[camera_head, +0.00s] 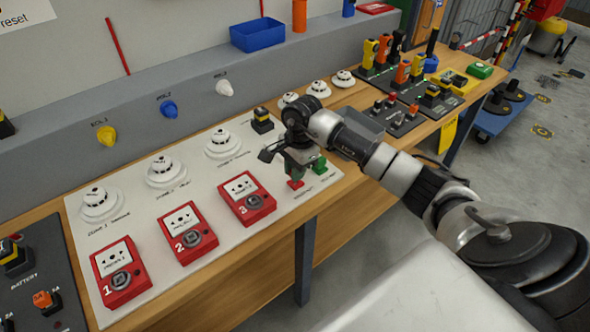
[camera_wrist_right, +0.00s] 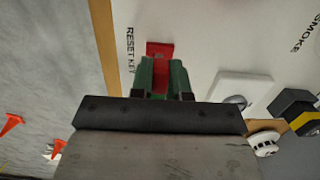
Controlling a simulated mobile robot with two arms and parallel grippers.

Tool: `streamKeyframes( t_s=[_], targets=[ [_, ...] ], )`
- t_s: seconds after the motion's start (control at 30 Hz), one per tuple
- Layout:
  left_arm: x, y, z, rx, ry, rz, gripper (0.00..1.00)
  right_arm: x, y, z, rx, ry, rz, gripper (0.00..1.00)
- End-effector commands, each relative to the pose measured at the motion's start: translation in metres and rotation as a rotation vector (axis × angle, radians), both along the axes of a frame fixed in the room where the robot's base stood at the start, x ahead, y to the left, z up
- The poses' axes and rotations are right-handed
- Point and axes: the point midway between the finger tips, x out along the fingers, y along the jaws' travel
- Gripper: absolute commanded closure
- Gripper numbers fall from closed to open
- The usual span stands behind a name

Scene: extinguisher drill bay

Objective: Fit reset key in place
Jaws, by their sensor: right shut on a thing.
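My right gripper (camera_head: 304,165) is over the right part of the white board (camera_head: 215,165), pointing down. In the right wrist view its green fingers (camera_wrist_right: 163,78) are shut on the red reset key (camera_wrist_right: 160,50), beside the printed words RESET KEY. The red key also shows below the gripper in the head view (camera_head: 295,184). I cannot tell whether it touches the board. Three red call points, numbered 1 (camera_head: 120,270), 2 (camera_head: 187,233) and 3 (camera_head: 246,198), lie left of the gripper, each with a dark round fitting at its lower edge. My left gripper is not in view.
White smoke detectors (camera_head: 166,170) stand behind the call points. A black-and-yellow block (camera_head: 262,120) is behind the gripper. A blue bin (camera_head: 257,34) sits on the back ledge. Radios and chargers (camera_head: 400,70) fill the bench's far right. A battery panel (camera_head: 38,275) is at the left.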

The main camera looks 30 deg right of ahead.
Motion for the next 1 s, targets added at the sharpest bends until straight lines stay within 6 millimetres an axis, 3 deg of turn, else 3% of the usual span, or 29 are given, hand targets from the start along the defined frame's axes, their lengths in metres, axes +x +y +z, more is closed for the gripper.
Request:
streamKeyframes(
  t_s=[1.0],
  targets=[
    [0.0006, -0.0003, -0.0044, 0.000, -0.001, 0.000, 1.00, -0.0002, 0.0001, 0.0000, 0.000, 0.000, 0.001, 1.00]
  ],
)
